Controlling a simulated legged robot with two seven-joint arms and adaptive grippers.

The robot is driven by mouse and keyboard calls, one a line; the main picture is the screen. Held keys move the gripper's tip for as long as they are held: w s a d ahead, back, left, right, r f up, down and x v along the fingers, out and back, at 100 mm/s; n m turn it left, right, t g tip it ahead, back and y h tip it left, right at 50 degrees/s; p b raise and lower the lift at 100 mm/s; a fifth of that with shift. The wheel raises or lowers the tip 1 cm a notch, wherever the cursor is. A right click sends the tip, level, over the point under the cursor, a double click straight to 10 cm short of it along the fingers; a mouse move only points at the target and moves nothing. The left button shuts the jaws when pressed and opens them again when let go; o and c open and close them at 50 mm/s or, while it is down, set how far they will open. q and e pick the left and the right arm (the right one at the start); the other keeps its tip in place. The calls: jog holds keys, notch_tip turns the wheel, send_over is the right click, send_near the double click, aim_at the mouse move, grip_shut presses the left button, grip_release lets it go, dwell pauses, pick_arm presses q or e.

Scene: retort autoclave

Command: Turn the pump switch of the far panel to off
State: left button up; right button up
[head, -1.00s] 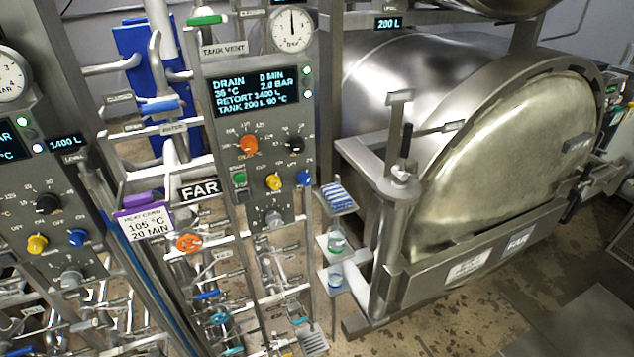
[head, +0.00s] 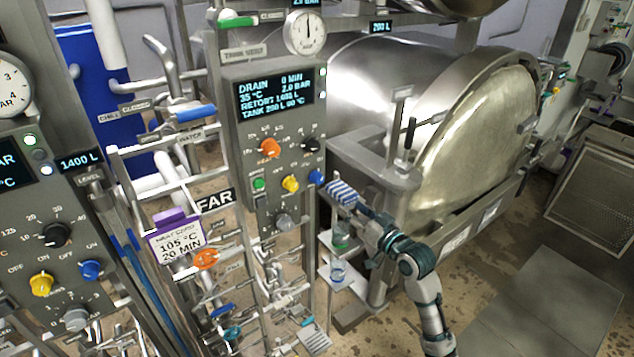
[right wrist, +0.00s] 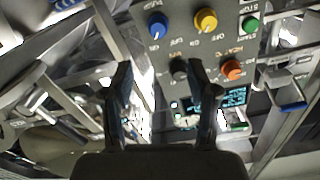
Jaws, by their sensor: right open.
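The far panel (head: 270,130), beside the FAR sign, carries a blue knob (head: 316,177) at its right edge and a yellow knob (head: 290,183) left of it. The blue knob (right wrist: 158,25) also shows upside down in the right wrist view, with on and off marks beside it; its small label looks like PUMP. I cannot tell its setting for sure. My right gripper (right wrist: 160,72) is open and empty, its two fingers apart and pointing toward the panel. In the head view it is right of and below the blue knob, apart from it. My left gripper is out of view.
The steel retort (head: 480,150) is to the right. An orange knob (head: 269,148) and green button (head: 259,184) are nearby. Another panel (head: 50,240) stands at left.

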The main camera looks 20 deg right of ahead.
jog(key=p, duration=0.1)
send_near(320, 182)
jog(key=w, duration=0.3)
jog(key=x, duration=0.4)
jog(key=a+p+x, duration=0.1)
jog(key=x, duration=0.3)
jog(key=shift+s+a, duration=0.1)
jog(key=shift+s, duration=0.15)
jog(key=shift+d+f, duration=0.1)
jog(key=shift+d, duration=0.35)
jog(key=c, duration=1)
jog(key=shift+s+a, duration=0.1)
jog(key=shift+a, duration=0.05)
grip_shut()
jog(key=shift+a, duration=0.15)
